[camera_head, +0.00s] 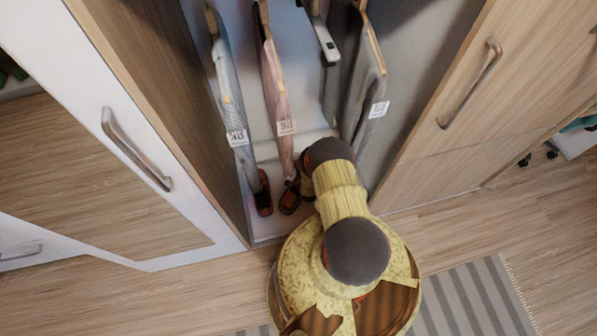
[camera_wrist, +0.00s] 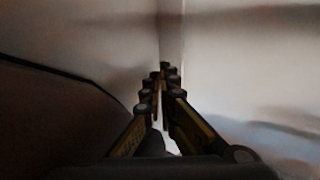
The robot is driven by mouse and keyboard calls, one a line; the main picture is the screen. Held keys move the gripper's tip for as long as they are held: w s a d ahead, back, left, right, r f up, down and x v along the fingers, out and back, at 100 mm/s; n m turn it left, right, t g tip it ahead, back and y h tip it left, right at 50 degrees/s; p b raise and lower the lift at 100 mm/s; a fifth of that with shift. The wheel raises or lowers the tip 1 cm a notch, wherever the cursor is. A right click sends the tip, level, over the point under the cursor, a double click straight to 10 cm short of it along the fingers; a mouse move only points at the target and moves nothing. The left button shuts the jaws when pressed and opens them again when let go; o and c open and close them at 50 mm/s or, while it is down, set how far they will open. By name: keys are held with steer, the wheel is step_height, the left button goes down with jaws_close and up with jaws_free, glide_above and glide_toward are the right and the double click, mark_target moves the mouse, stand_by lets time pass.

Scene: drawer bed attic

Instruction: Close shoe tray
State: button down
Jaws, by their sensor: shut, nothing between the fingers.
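The shoe tray (camera_head: 262,226) is a pale surface low inside the open wardrobe. A pair of dark red shoes (camera_head: 263,194) sits on its left part. My arm covers the right part, so I cannot tell how far the tray stands out. My gripper is hidden behind my arm in the head view. In the wrist view my gripper (camera_wrist: 164,70) is shut and empty, its fingers pointing at a pale corner between two surfaces. I cannot tell whether the fingertips touch it. A dark curved shape (camera_wrist: 60,115) fills the lower left there; I cannot tell what it is.
Several garments (camera_head: 274,85) hang with tags above the tray. The white left door (camera_head: 90,120) and the wooden right door (camera_head: 465,95) flank the opening, each with a metal handle. A striped rug (camera_head: 470,300) lies at the lower right. Bare wooden floor (camera_head: 500,225) is clear at right.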

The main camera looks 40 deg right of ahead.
mark_target(294, 154)
steer(key=shift+w+d+r+b, duration=0.1)
steer(key=shift+w+d+b, duration=0.25)
steer(key=shift+w, duration=0.45)
steer(key=shift+w+d+r+b, duration=0.1)
steer(key=shift+w+d, duration=0.35)
steer(key=shift+w, duration=0.3)
steer(key=shift+w+d, duration=0.15)
steer(key=shift+w, duration=0.15)
steer(key=shift+w+d, duration=0.3)
steer(key=shift+w, duration=0.35)
steer(key=shift+w+d, duration=0.35)
steer(key=shift+w, duration=0.35)
steer(key=shift+w+d, duration=0.3)
steer(key=shift+w, duration=0.35)
